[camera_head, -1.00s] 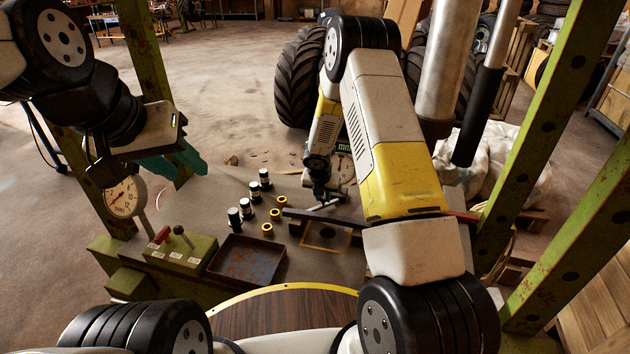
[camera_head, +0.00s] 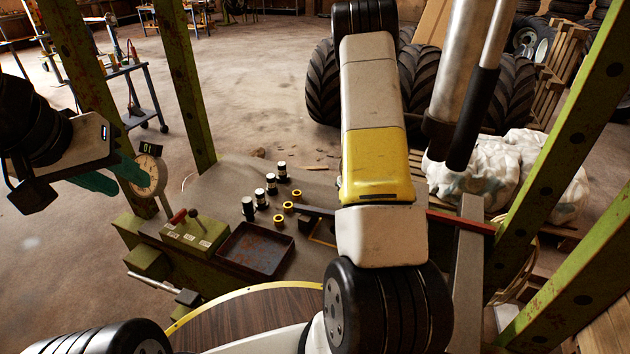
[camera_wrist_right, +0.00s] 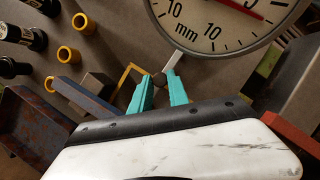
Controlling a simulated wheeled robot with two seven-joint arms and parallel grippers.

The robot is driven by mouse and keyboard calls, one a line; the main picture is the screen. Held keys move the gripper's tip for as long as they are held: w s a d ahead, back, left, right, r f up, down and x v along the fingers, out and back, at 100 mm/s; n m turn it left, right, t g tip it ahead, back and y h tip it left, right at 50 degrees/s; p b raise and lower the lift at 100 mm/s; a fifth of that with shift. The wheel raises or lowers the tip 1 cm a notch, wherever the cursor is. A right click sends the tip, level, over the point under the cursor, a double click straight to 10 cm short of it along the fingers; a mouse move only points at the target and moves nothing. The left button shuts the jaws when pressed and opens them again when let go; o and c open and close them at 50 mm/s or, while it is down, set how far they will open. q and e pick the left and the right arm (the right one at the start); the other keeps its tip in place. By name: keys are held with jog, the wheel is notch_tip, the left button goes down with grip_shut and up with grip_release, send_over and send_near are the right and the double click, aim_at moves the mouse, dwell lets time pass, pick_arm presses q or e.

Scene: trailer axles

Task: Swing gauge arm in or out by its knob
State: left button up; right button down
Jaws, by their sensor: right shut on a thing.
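In the right wrist view, my right gripper (camera_wrist_right: 159,90) has its teal fingers shut on a small dark knob (camera_wrist_right: 159,80). The knob sits at the lower end of a thin pale metal strip (camera_wrist_right: 172,64). This strip runs up toward a large white dial marked mm (camera_wrist_right: 225,22), which is cut off by the top edge. In the head view my right forearm hides that gripper, the knob and the mm dial. My left gripper (camera_head: 118,178) shows at the left, its teal fingers apart, beside a round gauge (camera_head: 148,174) on a stem. I see nothing between them.
A rusty tray (camera_head: 256,250) and a green lever box (camera_head: 194,232) stand on the bench. Green posts (camera_head: 186,80) frame the bench. A red bar (camera_head: 462,222) shows to the right.

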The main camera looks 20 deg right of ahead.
jog(key=shift+s+d, duration=0.1)
jog(key=shift+d, duration=0.05)
dwell(0.4)
jog(key=c, duration=1.3)
grip_release()
jog(key=shift+o, duration=0.2)
